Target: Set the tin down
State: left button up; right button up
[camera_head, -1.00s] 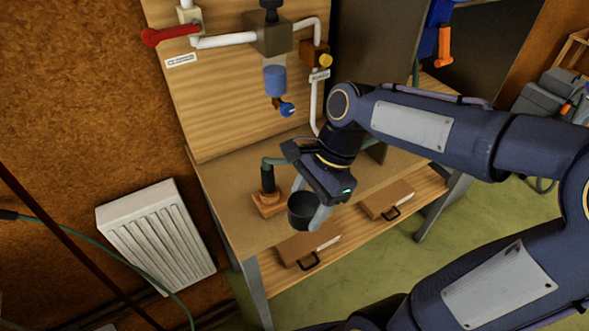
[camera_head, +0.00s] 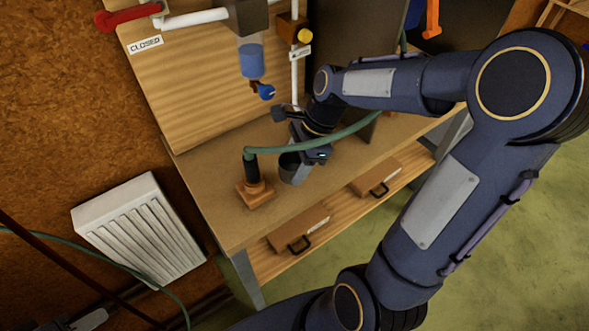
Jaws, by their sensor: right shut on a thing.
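A small dark grey tin (camera_head: 289,168) is upright over the bench top (camera_head: 222,215), to the right of a black-handled tool on a wooden block. My right gripper (camera_head: 297,170) is shut on the tin and comes to it from the upper right. The gripper body hides part of the tin's right side. The tin's bottom looks at or close to the bench top; I cannot tell whether it touches. My left gripper is not in view.
The black-handled tool (camera_head: 251,168) stands on its wooden block (camera_head: 255,194). Its green cable (camera_head: 340,136) arches across my right gripper. A board with pipes and a blue bowl (camera_head: 251,60) rises behind. Two drawers (camera_head: 299,229) sit below. Bare bench lies in front of the tin.

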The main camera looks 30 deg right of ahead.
aim_at(298, 166)
jog(key=shift+w+d+f, duration=0.25)
jog(key=shift+w+f, duration=0.25)
jog(key=shift+f, duration=0.2)
jog(key=f, duration=0.3)
jog(key=shift+w+d+f, duration=0.15)
jog(key=shift+w+f, duration=0.05)
jog(key=shift+f, duration=0.1)
jog(key=shift+f, duration=0.15)
jog(key=o, duration=1)
jog(key=shift+o, duration=0.2)
